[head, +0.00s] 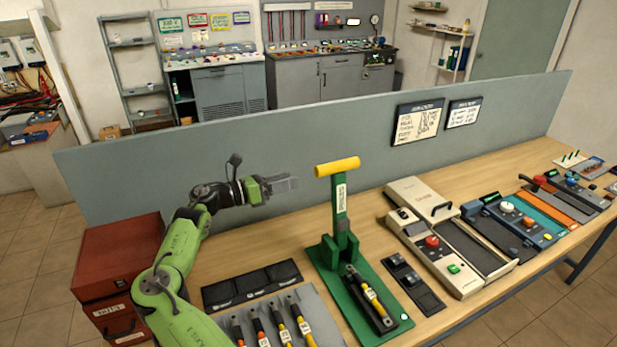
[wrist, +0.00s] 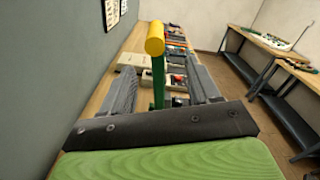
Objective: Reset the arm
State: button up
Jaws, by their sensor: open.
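My green arm reaches up from the lower left in the head view. My gripper (head: 284,184) is held above the bench, left of a green upright lever (head: 340,215) with a yellow handle (head: 337,166). It points to the right, toward the lever, apart from it in the picture. In the wrist view my gripper (wrist: 165,90) has its two grey fingers spread apart, with nothing held between them. The yellow handle (wrist: 155,38) and green post show beyond and between the fingers.
A grey partition (head: 300,130) runs behind the wooden bench (head: 300,245). A red cabinet (head: 115,260) stands at left. Several tools lie on a grey board (head: 230,318) in front. A beige device with a red button (head: 432,242) and other panels fill the right side. Space above the tools is clear.

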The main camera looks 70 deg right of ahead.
jog(key=shift+v, duration=1.25)
